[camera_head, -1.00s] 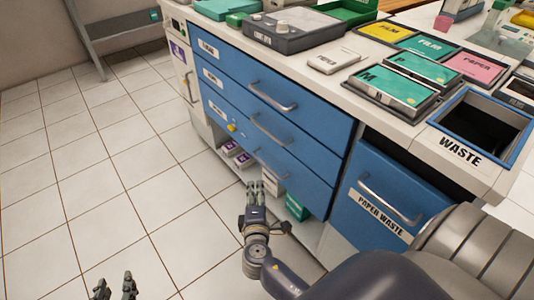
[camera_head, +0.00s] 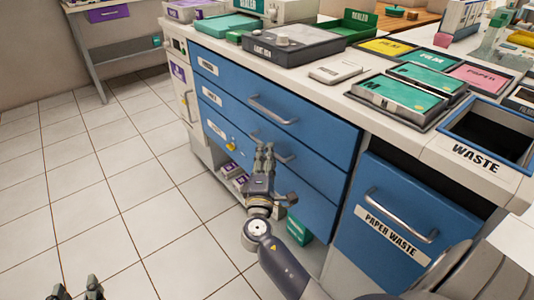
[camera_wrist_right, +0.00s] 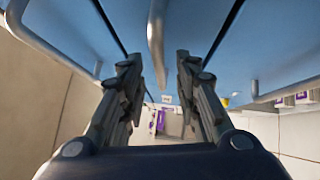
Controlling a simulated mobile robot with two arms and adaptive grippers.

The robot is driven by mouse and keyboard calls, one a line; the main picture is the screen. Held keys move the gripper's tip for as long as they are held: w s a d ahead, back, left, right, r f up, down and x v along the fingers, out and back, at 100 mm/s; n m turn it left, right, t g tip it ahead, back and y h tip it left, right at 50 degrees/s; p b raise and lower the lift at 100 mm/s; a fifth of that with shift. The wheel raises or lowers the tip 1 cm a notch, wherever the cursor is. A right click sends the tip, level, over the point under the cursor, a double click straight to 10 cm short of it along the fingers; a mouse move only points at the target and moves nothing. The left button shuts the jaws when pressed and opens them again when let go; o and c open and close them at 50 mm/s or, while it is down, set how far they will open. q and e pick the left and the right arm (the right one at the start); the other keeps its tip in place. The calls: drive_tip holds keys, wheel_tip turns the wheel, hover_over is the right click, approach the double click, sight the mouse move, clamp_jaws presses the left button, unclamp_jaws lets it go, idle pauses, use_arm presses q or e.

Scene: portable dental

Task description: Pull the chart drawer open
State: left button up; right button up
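A white cabinet holds three stacked blue drawers, all shut, with a top drawer handle (camera_head: 272,112) and a middle drawer handle (camera_head: 285,158). The drawers have small white labels that I cannot read, so I cannot tell which is the chart drawer. My right gripper (camera_head: 265,150) is in front of the middle drawer, at its handle, and hides part of it. In the right wrist view its fingers (camera_wrist_right: 158,75) are apart, with a metal handle bar (camera_wrist_right: 157,40) in line with the gap; contact is unclear. My left gripper (camera_head: 77,288) is low at the left, fingers apart, partly cut off.
A paper waste door (camera_head: 405,215) and waste bin opening (camera_head: 490,135) are at the right. Trays and a light box (camera_head: 290,43) cover the counter. An open lower shelf with small boxes (camera_head: 234,178) lies below the drawers. The tiled floor (camera_head: 120,200) at left is clear.

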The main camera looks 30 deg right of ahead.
drive_tip(key=shift+x, duration=0.8)
clamp_jaws()
